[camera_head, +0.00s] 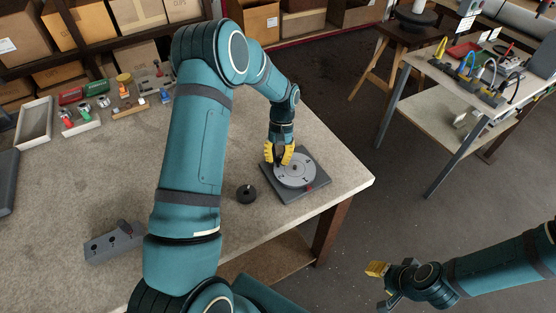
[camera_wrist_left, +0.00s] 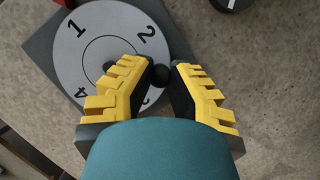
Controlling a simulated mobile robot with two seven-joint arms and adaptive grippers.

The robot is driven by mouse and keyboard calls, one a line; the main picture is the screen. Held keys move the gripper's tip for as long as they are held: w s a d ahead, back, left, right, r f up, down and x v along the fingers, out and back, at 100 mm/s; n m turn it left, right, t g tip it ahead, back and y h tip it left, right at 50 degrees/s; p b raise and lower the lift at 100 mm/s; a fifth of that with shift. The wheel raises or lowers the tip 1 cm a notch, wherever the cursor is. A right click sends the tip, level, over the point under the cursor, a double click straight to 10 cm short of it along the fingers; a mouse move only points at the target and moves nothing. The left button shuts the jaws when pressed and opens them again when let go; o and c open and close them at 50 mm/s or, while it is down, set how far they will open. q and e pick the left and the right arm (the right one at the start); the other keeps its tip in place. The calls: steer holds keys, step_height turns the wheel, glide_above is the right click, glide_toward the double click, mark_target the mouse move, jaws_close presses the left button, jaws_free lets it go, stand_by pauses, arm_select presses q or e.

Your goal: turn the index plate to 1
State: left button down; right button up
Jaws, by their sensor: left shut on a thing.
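The index plate (camera_head: 296,171) is a light grey disc on a dark square base (camera_head: 312,192) near the table's right corner. In the left wrist view the disc (camera_wrist_left: 68,55) shows the numbers 1, 2 and 4, and a figure partly hidden by a finger. A red marker (camera_head: 310,188) sits at the base's edge. In the left wrist view the 1 lies toward this marker (camera_wrist_left: 44,7). My left gripper (camera_wrist_left: 165,68) is shut on a dark round knob (camera_wrist_left: 160,76) near the disc's rim. My right gripper (camera_head: 379,283) is off the table; its finger gap is unclear.
A black round knob piece (camera_head: 246,193) stands on the table left of the base. A grey block (camera_head: 113,243) lies at the front left. Trays and small parts (camera_head: 82,122) sit at the back left. A second bench (camera_head: 470,85) stands to the right, across open floor.

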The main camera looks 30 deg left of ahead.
arm_select(q)
steer(key=shift+w+a+m, duration=0.1)
steer(key=shift+w+m, duration=0.05)
steer(key=shift+m, duration=0.25)
steer(key=c, duration=0.9)
jaws_free()
steer(key=shift+o, duration=0.2)
steer(key=shift+w, duration=0.1)
steer(key=v, duration=1.2)
